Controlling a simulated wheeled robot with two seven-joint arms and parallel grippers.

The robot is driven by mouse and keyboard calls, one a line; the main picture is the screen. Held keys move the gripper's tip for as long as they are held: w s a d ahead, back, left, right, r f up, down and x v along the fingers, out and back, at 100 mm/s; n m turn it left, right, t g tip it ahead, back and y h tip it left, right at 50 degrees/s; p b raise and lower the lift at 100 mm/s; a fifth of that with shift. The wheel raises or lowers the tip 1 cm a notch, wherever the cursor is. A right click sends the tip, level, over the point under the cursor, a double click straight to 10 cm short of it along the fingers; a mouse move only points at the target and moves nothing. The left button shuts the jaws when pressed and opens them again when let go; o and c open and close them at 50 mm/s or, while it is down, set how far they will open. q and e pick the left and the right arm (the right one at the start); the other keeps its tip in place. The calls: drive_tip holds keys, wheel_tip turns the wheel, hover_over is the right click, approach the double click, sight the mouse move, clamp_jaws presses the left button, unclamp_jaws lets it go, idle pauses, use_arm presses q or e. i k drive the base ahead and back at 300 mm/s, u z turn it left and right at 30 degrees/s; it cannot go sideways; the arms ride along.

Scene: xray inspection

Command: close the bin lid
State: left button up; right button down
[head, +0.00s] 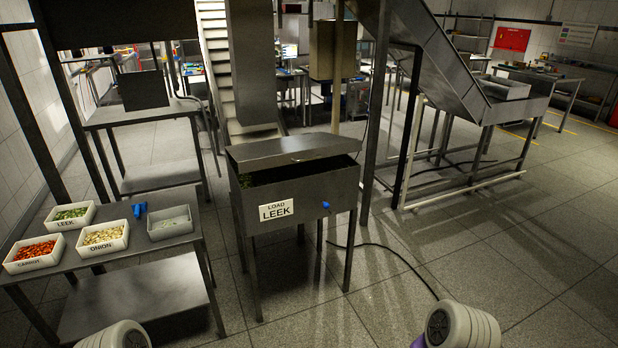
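The metal bin (325,212) stands on legs in the middle of the head view, with a "LOAD LEEK" sign and a small blue part on its front. Its flat grey lid (290,150) is partly open, tilted with a dark gap between its front edge and the bin rim. A little green content shows in the gap. Neither gripper is in view. Only rounded white parts of my arms show at the bottom edge, left and right, well short of the bin.
A metal table (135,245) at left holds white trays of carrot, onion and leek, a fourth tray (170,222) and a blue object (139,210). A post (377,110) and sloped conveyor (440,60) stand right. A cable (400,257) crosses otherwise open floor.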

sight(269, 153)
drive_tip(key=u, duration=0.65)
drive_tip(key=i, duration=1.6)
drive_tip(key=z, duration=0.7)
